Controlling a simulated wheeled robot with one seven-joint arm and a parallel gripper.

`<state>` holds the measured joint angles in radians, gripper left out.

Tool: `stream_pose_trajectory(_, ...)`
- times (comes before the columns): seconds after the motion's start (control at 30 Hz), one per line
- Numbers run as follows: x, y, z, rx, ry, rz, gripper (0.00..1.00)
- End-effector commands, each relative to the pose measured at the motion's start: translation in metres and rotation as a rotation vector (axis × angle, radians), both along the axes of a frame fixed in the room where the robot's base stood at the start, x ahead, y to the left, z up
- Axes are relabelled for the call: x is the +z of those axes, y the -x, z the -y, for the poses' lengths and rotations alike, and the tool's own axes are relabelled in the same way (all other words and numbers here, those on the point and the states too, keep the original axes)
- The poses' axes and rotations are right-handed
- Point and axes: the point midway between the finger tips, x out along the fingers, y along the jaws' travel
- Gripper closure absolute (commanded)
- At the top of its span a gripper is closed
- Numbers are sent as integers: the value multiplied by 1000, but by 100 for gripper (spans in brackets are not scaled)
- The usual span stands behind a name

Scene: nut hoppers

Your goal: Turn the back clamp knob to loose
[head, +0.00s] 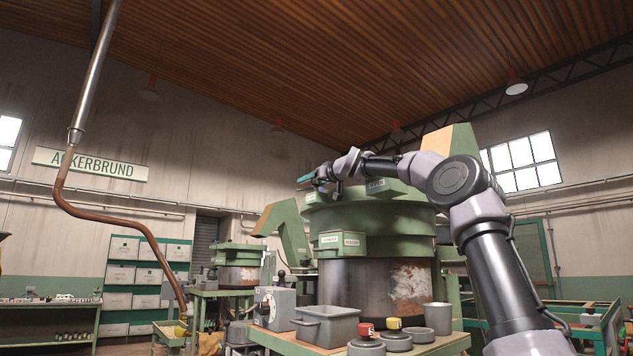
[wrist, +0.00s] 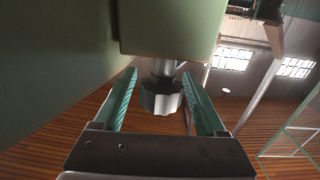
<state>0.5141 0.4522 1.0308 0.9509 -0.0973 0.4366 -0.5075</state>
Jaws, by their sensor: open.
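In the wrist view a dark grey lobed clamp knob (wrist: 162,98) sits on a short metal shaft under a pale green housing (wrist: 165,30). My gripper (wrist: 160,76) is open, its teal fingers on either side of the knob with gaps showing on both sides. I cannot tell whether the knob lies fully at fingertip depth. In the head view my gripper (head: 318,178) is at the upper left rim of the big green hopper (head: 370,220). The knob cannot be made out there, nor any marking of its setting.
Green boxes (head: 340,243) stick out from the hopper's side. Below stand a grey bin (head: 325,328), a cup (head: 438,318) and weights with red (head: 366,330) and yellow tops. A bent pipe (head: 110,218) hangs at left. The air left of the gripper looks clear.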

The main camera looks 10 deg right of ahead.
Motion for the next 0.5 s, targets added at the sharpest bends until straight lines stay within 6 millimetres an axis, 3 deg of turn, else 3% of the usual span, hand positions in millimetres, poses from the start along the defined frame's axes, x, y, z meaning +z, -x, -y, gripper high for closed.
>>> stream_pose_trajectory(0.5,-1,45,26,-5,1,-2,26)
